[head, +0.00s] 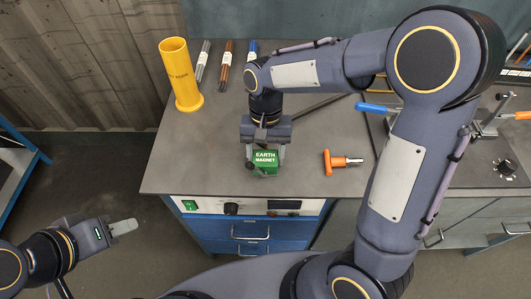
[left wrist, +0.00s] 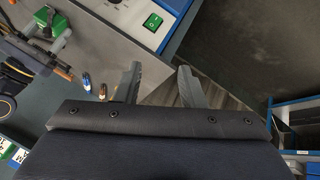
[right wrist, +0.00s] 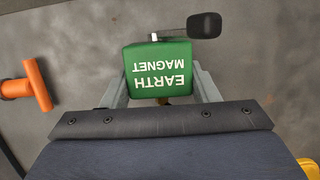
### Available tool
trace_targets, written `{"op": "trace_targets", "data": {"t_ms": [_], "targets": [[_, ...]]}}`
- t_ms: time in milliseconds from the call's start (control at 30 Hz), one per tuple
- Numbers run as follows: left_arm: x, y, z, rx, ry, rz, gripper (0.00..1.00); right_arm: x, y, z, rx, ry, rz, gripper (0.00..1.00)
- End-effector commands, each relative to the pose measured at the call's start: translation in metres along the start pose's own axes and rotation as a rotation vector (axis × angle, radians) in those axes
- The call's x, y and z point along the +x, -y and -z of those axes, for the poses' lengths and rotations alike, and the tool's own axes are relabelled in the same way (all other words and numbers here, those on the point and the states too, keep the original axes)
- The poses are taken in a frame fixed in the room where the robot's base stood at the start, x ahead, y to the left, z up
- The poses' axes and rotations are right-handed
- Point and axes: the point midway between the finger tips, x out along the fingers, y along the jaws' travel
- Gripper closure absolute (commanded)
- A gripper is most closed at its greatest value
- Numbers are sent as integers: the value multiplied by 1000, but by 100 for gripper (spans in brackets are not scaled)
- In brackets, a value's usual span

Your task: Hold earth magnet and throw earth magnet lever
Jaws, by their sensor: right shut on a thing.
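The green block lettered EARTH MAGNET (head: 265,161) sits near the front edge of the grey bench top. My right gripper (head: 265,158) comes down over it from behind and is shut on it. In the right wrist view the earth magnet (right wrist: 159,70) is between the two fingers, and its dark lever (right wrist: 204,25) sticks out at one side. My left gripper (head: 122,227) is in the air left of the bench, away from the magnet. In the left wrist view its fingers (left wrist: 158,85) are apart with nothing between them.
An orange T-handled tool (head: 340,162) lies right of the magnet. A yellow cylinder (head: 180,75) stands at the back left beside bundles of rods (head: 226,65). A blue-handled tool (head: 375,107) lies further right. The bench front has a green switch (head: 190,205) and blue drawers.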

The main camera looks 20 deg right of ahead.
Motion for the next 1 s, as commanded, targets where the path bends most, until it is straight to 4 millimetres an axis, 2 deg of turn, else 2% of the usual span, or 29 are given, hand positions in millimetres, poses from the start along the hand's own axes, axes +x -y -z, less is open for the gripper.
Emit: {"op": "trace_targets", "data": {"t_ms": [333,567,600,633,1000], "targets": [[0,0,0,0,0,0,64,0,0,0,0,-1,1,73],[4,-4,3,-62,66,-21,94,0,0,0,0,-1,1,73],[6,-6,4,-94,98,-31,99,-1,0,0,0,-1,1,73],[7,-8,6,-123,127,-40,100,-1,0,0,0,-1,1,73],[49,-44,36,-629,614,-161,100,-1,0,0,0,-1,1,73]]}}
